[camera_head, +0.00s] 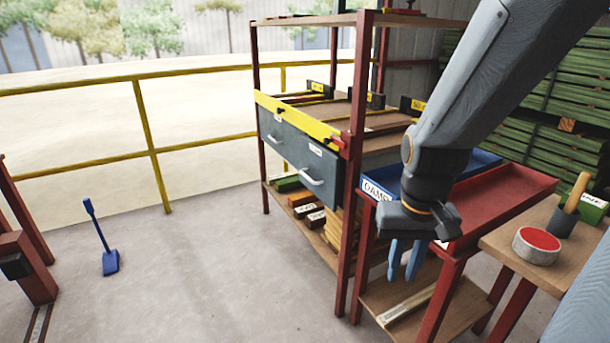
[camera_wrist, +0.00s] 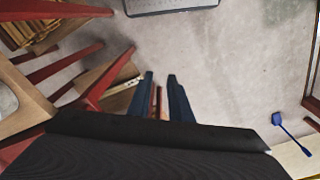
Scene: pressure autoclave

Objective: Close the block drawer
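Two grey drawers sit side by side under a yellow strip in the red-framed rack: a left drawer (camera_head: 278,140) and a right drawer (camera_head: 318,166), each with a pale bar handle. Their small labels are too blurred to read, so I cannot tell which is the block drawer. How far either stands out is also unclear. My gripper (camera_head: 404,262) points down to the right of the drawers, apart from them, its blue fingers open and empty. The fingers also show in the wrist view (camera_wrist: 161,92), with a gap between them.
A rack post (camera_head: 357,150) stands between the drawers and my gripper. A blue tray (camera_head: 484,161) and a red tray (camera_head: 510,190) are behind my arm. A round red-topped tin (camera_head: 537,246) sits on the right bench. Open floor (camera_head: 200,270) lies left, with a blue shovel (camera_head: 109,260).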

